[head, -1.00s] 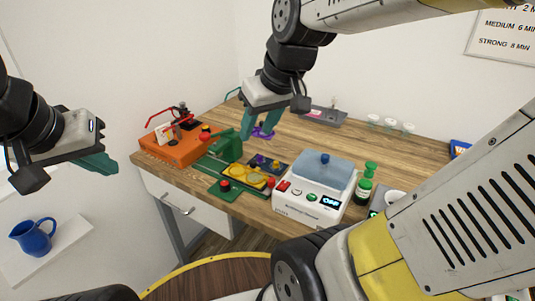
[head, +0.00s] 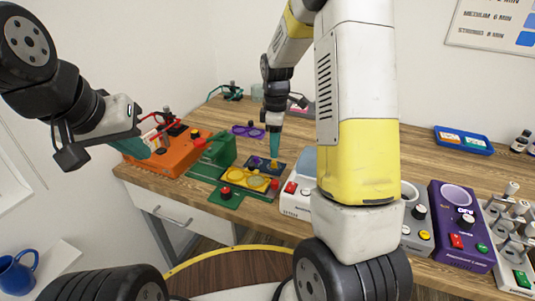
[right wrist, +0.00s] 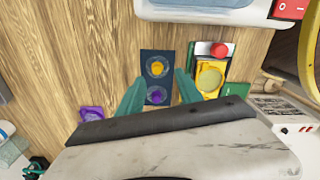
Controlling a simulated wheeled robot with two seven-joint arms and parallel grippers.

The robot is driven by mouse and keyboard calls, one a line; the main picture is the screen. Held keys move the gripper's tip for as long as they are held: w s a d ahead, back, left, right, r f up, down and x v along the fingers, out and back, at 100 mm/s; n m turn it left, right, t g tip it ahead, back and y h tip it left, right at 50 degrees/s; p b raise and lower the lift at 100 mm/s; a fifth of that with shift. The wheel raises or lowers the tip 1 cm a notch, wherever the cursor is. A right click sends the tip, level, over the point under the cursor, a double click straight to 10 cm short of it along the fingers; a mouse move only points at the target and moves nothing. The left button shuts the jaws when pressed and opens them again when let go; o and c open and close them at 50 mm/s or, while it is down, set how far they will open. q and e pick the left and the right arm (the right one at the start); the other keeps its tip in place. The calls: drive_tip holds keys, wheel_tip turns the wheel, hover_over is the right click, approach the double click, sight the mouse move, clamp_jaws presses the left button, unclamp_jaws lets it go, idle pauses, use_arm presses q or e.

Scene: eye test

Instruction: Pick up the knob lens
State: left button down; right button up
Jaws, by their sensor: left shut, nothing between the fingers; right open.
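A dark blue plate (right wrist: 157,57) lies on the wooden table and carries two round clear lenses. One is a lens with a yellow knob (right wrist: 157,69); the other is a lens with a purple knob (right wrist: 157,95). I cannot tell which is called the knob lens. The plate also shows in the head view (head: 258,169). My right gripper (head: 275,150) points down above the plate, open and empty; in the right wrist view its teal fingers (right wrist: 160,72) stand either side of the plate. My left gripper (head: 142,150) is shut and empty, in front of the orange machine (head: 170,150) as seen.
A yellow spectacle frame (head: 248,180) sits right beside the plate, near a red button (head: 225,192). A green device (head: 218,153) stands to the left, a purple spectacle frame (head: 248,130) behind. A white machine (head: 296,198) and purple machine (head: 460,228) stand to the right.

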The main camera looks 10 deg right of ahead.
sight(274, 162)
drive_tip(key=f, duration=0.6)
drive_tip(key=shift+w+f, duration=0.1)
drive_tip(key=shift+w, duration=0.25)
clamp_jaws()
